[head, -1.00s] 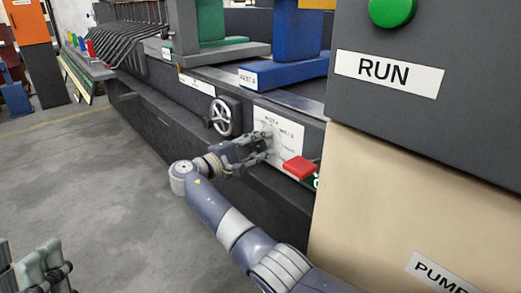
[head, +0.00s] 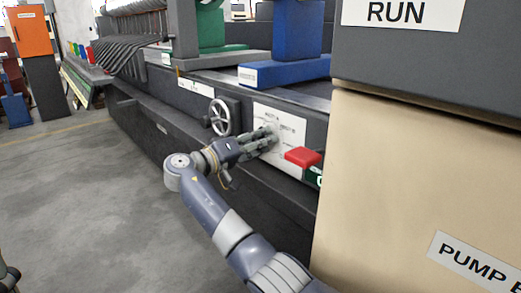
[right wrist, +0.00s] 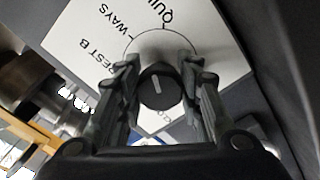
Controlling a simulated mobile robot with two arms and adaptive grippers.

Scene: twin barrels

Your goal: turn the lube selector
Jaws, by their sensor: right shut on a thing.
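The lube selector is a dark round knob (right wrist: 158,90) with a white pointer line, on a white label plate (right wrist: 88,42). In the right wrist view the line points up and slightly left, toward the arc between WAYS and QUILL. Other dial words are partly hidden by the fingers. My right gripper (right wrist: 158,88) is shut on the knob, one finger on each side. In the head view the right gripper (head: 270,138) reaches the white plate (head: 290,118), and its fingers hide the knob. Only a sliver of my left gripper (head: 8,277) shows at the lower left corner.
A handwheel (head: 220,117) is just left of the plate. A red block-shaped handle (head: 302,156) sticks out at its right. A beige cabinet (head: 400,190) with a dark RUN panel (head: 440,60) stands close on the right. The floor at left is clear.

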